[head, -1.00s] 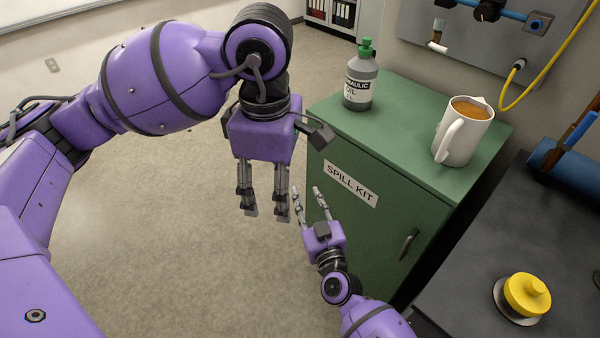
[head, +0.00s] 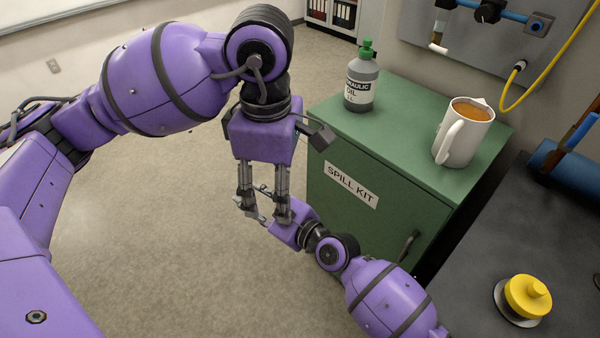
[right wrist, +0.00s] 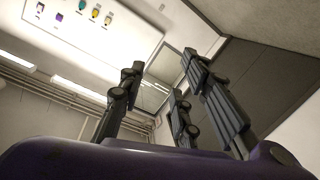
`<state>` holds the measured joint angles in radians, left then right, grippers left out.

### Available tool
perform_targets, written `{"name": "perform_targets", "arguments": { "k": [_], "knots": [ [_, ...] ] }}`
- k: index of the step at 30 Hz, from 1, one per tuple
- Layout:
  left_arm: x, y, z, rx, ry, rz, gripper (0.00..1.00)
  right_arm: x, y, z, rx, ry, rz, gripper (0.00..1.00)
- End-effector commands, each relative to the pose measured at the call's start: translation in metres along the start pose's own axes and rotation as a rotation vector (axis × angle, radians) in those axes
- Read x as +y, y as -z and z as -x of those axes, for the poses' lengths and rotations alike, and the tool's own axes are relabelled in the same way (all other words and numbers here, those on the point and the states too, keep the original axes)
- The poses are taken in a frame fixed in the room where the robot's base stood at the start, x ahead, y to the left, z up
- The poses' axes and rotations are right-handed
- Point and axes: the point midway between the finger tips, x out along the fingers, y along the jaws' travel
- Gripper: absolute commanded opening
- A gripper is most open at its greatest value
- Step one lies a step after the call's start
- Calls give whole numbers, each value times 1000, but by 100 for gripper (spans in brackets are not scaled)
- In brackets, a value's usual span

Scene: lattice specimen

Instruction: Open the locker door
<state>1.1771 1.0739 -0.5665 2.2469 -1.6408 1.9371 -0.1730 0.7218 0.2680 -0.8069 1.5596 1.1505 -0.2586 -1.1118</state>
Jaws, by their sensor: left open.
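The green locker (head: 375,160) has its front door (head: 355,228) closed, with a white SPILL KIT label (head: 351,186) on it. A dark bar handle (head: 409,246) sits on the door's lower right. My left gripper (head: 265,210) hangs open and empty, pointing down in front of the locker's left side, apart from the handle. My right gripper (head: 256,200) points left, partly hidden behind the left gripper's fingers, away from the handle. Its fingers (right wrist: 165,105) stand apart with nothing between them in the right wrist view. I cannot tell whether the two grippers touch.
A grey oil bottle (head: 360,82) with a green cap and a white mug (head: 463,133) of brown liquid stand on the locker top. A dark bench (head: 470,270) with a yellow button (head: 527,295) is at right. Open floor (head: 170,240) lies to the left.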

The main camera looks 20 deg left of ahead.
Motion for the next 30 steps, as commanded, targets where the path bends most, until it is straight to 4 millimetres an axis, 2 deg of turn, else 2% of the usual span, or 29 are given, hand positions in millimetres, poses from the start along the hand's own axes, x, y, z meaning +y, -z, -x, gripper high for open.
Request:
{"name": "perform_targets", "arguments": {
  "k": [17,21,23,26,29,30],
  "knots": [
    [0,0,0,0,1,0,60,0,-1,0,-1,-1,-3,31],
    [0,0,0,0,1,0,60,-15,-12,4,-11,-3,-45,31],
    [0,0,0,0,1,0,60,-23,-25,8,-25,-20,-94,31],
    [0,0,0,0,1,0,60,-27,-63,20,-62,-122,-215,31],
    [0,0,0,0,1,0,60,-9,-123,50,-107,-371,-364,31],
    [0,0,0,0,1,0,60,-2,-145,67,-123,-477,-408,31]
  ]
}}
